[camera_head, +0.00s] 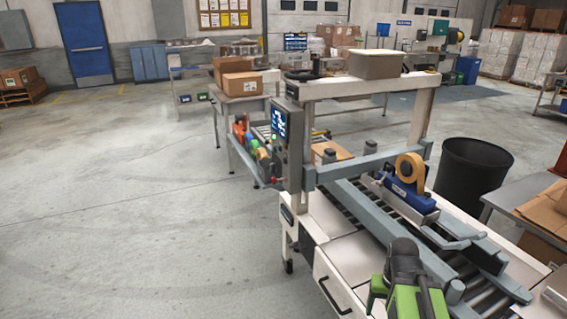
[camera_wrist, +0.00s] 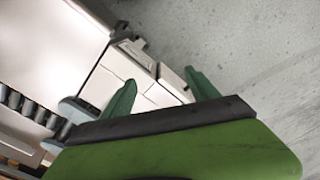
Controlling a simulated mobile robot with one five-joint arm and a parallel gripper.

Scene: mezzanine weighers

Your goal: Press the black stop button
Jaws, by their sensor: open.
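A grey control box (camera_head: 290,148) with a lit blue screen (camera_head: 280,125) is fixed to the near post of the packing machine. Small green and red spots show near its left and lower edges. I cannot make out a black stop button for certain; the details are too small. My gripper (camera_wrist: 160,78) is open and empty in the wrist view, its two green fingers apart, over the side of the white machine cabinet (camera_wrist: 120,75). In the head view, my green and dark arm shows at the bottom right, well short of the control box, and its fingertips cannot be made out.
A roller conveyor (camera_head: 350,205) with a blue tape head (camera_head: 405,190) lies right of the control box. A black bin (camera_head: 470,170) stands at the right. The floor (camera_head: 130,220) on the left is clear.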

